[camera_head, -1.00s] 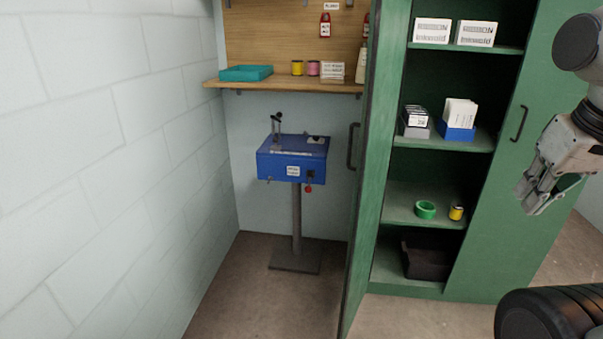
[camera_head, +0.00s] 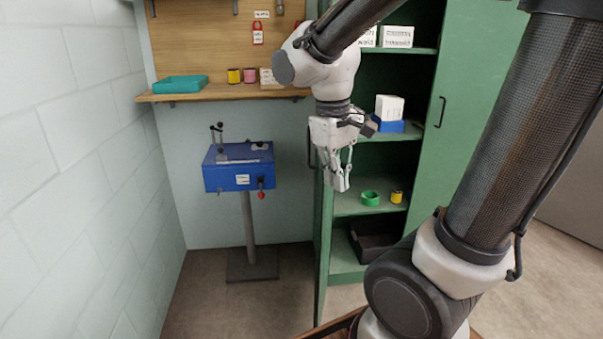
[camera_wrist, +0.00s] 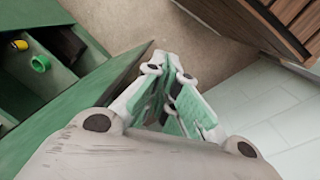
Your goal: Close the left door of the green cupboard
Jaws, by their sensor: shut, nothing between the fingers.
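The green cupboard (camera_head: 470,80) stands at the centre right with its shelves exposed. Its left door (camera_head: 322,250) stands open, swung out toward me and seen nearly edge-on in the head view. A dark handle (camera_head: 310,148) shows on the door's left side. My gripper (camera_head: 340,186) is shut and empty, pointing down in front of the door's upper part. In the wrist view the door (camera_wrist: 85,110) is a green panel left of my fingers (camera_wrist: 185,85), which appear on its outer side. I cannot tell whether they touch it. My arm hides the door's top.
The shelves hold a green ring (camera_head: 370,198), a yellow spool (camera_head: 396,197), a blue box (camera_head: 388,126) and a dark bin (camera_head: 372,240). A blue device (camera_head: 238,170) on a post stands left of the door, below a wooden shelf (camera_head: 215,91). Floor between them is clear.

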